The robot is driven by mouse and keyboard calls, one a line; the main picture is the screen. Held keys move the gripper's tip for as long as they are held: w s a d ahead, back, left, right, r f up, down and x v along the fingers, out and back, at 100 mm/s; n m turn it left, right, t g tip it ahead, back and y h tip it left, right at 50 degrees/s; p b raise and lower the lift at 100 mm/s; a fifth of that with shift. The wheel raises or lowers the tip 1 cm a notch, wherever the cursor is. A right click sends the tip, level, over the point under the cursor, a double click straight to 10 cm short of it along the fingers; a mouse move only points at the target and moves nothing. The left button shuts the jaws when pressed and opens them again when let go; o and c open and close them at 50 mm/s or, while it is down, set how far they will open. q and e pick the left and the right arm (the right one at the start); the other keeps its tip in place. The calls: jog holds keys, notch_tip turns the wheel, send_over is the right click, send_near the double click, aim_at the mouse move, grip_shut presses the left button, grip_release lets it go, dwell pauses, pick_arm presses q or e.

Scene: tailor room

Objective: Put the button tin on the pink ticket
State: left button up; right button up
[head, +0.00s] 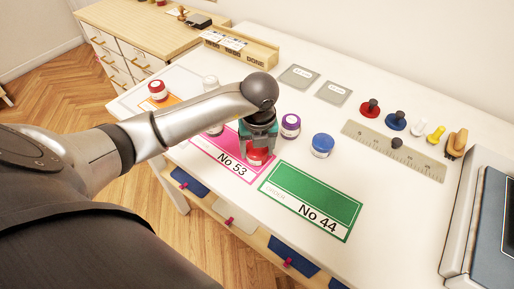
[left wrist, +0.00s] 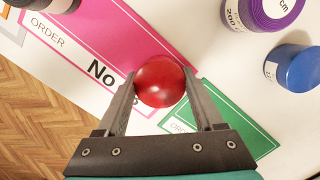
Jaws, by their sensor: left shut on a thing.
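The pink ticket, marked No 53 (head: 207,148), lies flat on the white table; its pink field fills the upper middle of the left wrist view (left wrist: 125,35). My left gripper (head: 257,147) is shut on a red, round-topped item that I take for the button tin (head: 257,157). In the left wrist view the red top (left wrist: 160,82) sits between the two fingertips (left wrist: 160,90), over the right end of the pink ticket. The arm and gripper hide part of the ticket and tin. I cannot tell whether the tin touches the ticket. My right gripper is not in view.
The green No 44 ticket (head: 315,190) lies just right of the pink one. A purple tape roll (head: 290,126) and a blue round item (head: 322,145) stand close behind. A red-topped jar (head: 157,91) stands on an orange ticket. A ruler (head: 415,162) lies farther right.

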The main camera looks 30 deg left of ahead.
aim_at(258, 154)
pick_arm(q)
jog(key=shift+f, duration=0.15)
jog(key=o, duration=1.5)
jog(key=shift+c, duration=0.2)
jog(key=shift+r, duration=0.35)
notch_tip(258, 154, up, 12)
jog(key=s+d+p, duration=0.1)
jog(key=shift+s+f, duration=0.2)
jog(key=shift+f, duration=0.05)
jog(key=shift+d, duration=0.1)
